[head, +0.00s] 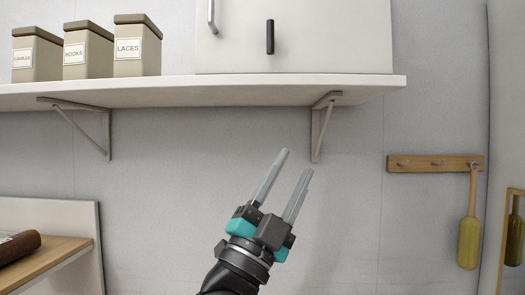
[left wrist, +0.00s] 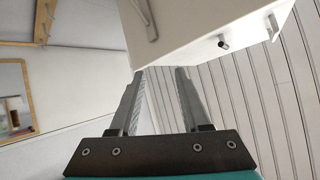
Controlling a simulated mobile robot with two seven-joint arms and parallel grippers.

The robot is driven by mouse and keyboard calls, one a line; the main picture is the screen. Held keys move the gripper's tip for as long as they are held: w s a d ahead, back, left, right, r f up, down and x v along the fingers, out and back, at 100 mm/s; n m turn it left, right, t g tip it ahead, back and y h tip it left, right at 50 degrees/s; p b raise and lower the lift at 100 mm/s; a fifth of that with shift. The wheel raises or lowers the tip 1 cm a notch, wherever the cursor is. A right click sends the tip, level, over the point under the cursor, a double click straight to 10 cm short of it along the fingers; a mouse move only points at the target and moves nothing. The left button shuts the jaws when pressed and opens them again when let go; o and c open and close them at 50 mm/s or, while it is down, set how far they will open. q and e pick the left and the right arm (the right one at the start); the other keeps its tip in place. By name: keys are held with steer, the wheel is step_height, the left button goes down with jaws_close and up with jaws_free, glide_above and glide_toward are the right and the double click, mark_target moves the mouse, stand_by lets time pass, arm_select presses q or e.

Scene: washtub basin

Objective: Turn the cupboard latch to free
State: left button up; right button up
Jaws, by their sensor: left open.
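The white cupboard (head: 330,35) stands on the shelf at the top of the head view. Its dark latch (head: 270,37) is a short bar that hangs upright on the front. My left gripper (head: 296,162) is open and empty below the shelf, pointing up and a little right. Its fingers also show in the left wrist view (left wrist: 160,73), apart from the latch. My right gripper is not in view.
The white shelf (head: 200,94) on brackets juts out between my gripper and the cupboard front. A silver handle (head: 212,16) is left of the latch. Labelled tins (head: 137,50) stand at left. A peg rail (head: 412,164) with a hanging yellow brush (head: 468,240) is at right.

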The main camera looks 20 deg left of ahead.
mark_target(268, 26)
arm_select(q)
steer(key=s+d+r+m+g+h, duration=0.55)
steer(key=m+g, duration=0.45)
steer(key=m, duration=0.5)
steer(key=s+d+r+m+g+h, duration=0.45)
steer(key=r+m+g+h, duration=0.25)
steer(key=m+g, duration=0.55)
steer(key=s+a+r+n+t+y, duration=0.1)
steer(key=a+r+n+t+y, duration=0.1)
steer(key=a+r+t+y, duration=0.6)
steer(key=a+r+n+t+y, duration=0.3)
steer(key=a+r+t+y, duration=0.3)
steer(key=a+y, duration=0.5)
steer(key=shift+m+t+h, duration=0.25)
steer(key=shift+t+h, duration=0.2)
steer(key=shift+h, duration=0.3)
steer(key=p+x, duration=0.1)
steer(key=x, duration=0.3)
steer(key=f+p+x, duration=0.1)
steer(key=x, duration=0.4)
steer(key=a+p+x, duration=0.1)
steer(key=x, duration=0.4)
steer(key=shift+w+d+f, duration=0.15)
steer(key=shift+w, duration=0.2)
jaws_close()
